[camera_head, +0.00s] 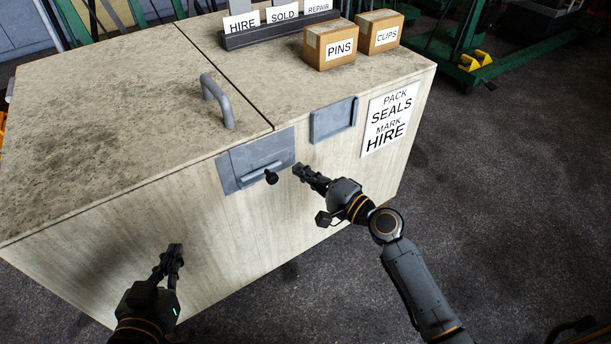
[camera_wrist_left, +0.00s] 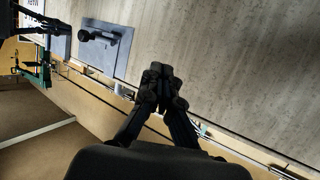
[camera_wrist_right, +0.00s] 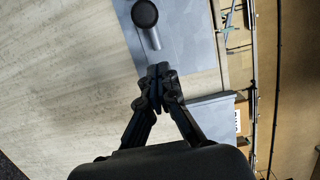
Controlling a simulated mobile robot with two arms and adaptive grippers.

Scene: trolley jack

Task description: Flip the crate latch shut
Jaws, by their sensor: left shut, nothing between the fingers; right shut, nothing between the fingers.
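The wooden crate (camera_head: 100,215) stands ahead with its lid down. On its front face, below the lid seam, is the grey latch plate (camera_head: 236,170). A grey bar with a black knob (camera_head: 271,177) sits low on the plate, the knob at its right end. The latch plate (camera_wrist_left: 117,66) and knob (camera_wrist_left: 84,36) show in the left wrist view, and the knob (camera_wrist_right: 145,13) in the right wrist view. My right gripper (camera_head: 299,171) is shut and empty, just right of the knob and apart from it. My left gripper (camera_head: 175,248) is shut and empty, lower left of the latch.
A second grey plate (camera_head: 333,120) and a white sign (camera_head: 391,118) are on the crate front to the right. A grey handle (camera_head: 216,100) stands on the lid. The PINS box (camera_head: 331,45), CLIPS box (camera_head: 379,32) and a card rack (camera_head: 275,35) stand on top.

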